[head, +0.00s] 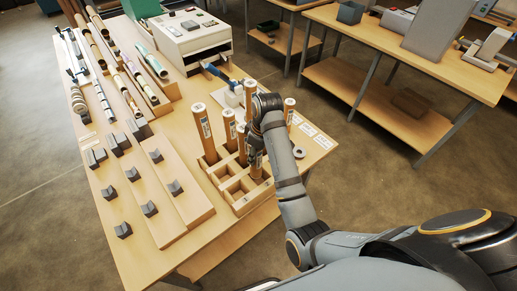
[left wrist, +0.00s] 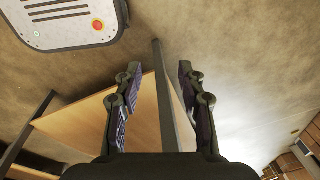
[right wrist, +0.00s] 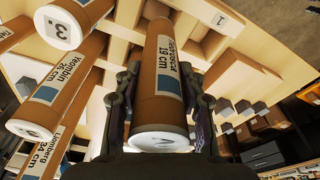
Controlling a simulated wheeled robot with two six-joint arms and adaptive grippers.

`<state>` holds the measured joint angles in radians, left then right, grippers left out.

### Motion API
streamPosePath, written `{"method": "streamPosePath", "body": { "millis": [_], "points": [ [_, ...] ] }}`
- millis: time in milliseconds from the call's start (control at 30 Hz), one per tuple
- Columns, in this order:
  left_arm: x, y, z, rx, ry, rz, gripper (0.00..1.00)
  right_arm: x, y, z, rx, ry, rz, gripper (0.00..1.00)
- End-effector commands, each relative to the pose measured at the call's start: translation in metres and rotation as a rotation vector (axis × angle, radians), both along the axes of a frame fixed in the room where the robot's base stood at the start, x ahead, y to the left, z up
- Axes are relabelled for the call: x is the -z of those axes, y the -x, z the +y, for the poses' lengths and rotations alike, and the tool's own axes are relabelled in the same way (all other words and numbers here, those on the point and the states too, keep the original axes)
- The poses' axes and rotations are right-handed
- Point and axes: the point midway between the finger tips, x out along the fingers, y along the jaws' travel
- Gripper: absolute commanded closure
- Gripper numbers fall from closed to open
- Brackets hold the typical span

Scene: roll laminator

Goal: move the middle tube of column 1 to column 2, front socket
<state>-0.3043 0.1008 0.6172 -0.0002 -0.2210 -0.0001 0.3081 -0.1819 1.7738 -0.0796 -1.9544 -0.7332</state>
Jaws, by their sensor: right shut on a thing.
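My right gripper (head: 257,150) is shut around an orange-brown tube (right wrist: 165,80) with a white cap marked 2 and a 19 cm label. The tube stands about upright at the right side of the wooden rack (head: 243,207); whether its lower end is inside a socket cannot be told. In the right wrist view a cap marked 3 (right wrist: 62,27) is beside the held tube. My left gripper (left wrist: 159,78) is open and empty, away from the rack.
Several empty sockets show at the rack's front and left. A wooden board (head: 178,205) with dark grey blocks lies to the left. A white laminator (head: 190,38) and trays of rolls (head: 100,45) stand farther back. A second table (head: 400,50) stands at the right.

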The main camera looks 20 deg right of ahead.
Motion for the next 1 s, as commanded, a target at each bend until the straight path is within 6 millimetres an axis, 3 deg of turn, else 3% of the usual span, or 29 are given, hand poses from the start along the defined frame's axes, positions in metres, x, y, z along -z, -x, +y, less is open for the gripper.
{"method": "streamPosePath", "body": {
  "millis": [100, 367, 500, 733, 1000],
  "points": [
    [-0.001, -0.004, 0.005, 0.002, -0.006, -0.005, 0.60, 0.018, 0.001, -0.001, 0.001, 0.002, 0.004, 0.96],
    [0.001, -0.005, -0.030, -0.011, 0.036, -0.009, 0.60, 0.052, 0.001, -0.002, 0.001, 0.003, 0.002, 0.96],
    [0.001, -0.005, -0.026, -0.010, 0.032, -0.009, 0.60, 0.065, 0.000, -0.002, 0.001, 0.003, 0.002, 0.96],
    [0.000, -0.006, -0.008, -0.002, 0.010, -0.010, 0.60, 0.072, 0.000, -0.002, 0.001, 0.001, 0.000, 0.96],
    [0.000, -0.006, -0.014, -0.005, 0.017, -0.010, 0.60, 0.072, 0.000, -0.002, 0.001, 0.001, 0.000, 0.96]
  ]
}}
